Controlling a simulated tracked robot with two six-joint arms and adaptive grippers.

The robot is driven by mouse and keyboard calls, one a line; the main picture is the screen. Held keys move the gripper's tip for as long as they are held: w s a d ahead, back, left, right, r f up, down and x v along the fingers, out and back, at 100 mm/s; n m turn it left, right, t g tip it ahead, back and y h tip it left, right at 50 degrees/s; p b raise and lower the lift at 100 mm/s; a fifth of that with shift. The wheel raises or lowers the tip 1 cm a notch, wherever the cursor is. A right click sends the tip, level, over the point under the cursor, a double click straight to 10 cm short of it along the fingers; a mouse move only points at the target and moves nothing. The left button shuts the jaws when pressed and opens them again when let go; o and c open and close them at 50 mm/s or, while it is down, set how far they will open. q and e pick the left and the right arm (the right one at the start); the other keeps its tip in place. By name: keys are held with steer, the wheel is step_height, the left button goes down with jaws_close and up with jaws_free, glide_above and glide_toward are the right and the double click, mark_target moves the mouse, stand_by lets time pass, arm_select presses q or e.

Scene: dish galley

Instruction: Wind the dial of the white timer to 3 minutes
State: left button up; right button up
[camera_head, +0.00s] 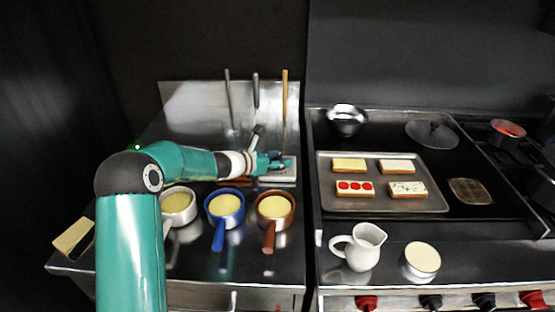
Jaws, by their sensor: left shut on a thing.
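The white timer (279,180) sits on the steel counter, below the hanging utensils and behind the brown pan. My left arm reaches in from the left, and my left gripper (284,163) is at the top of the timer, shut on its dial. The fingers hide the dial and its markings, so I cannot read the setting. My right gripper is not in view.
White (178,207), blue (224,208) and brown (273,210) pans of pale yellow contents stand in front of the timer. A tray (330,200) with several topped slices lies right, behind a white jug (359,248). Utensils (285,100) hang at the backsplash.

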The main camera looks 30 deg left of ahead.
arm_select(q)
steer(key=shift+f, duration=0.15)
stand_by(0.7)
steer(key=o, duration=1.1)
steer(key=shift+s, duration=0.1)
steer(key=shift+s+a+r, duration=0.15)
steer(key=shift+s+r, duration=0.2)
steer(key=shift+s, duration=0.05)
steer(key=v, duration=1.1)
steer(key=shift+s+f, duration=0.1)
steer(key=shift+f, duration=0.05)
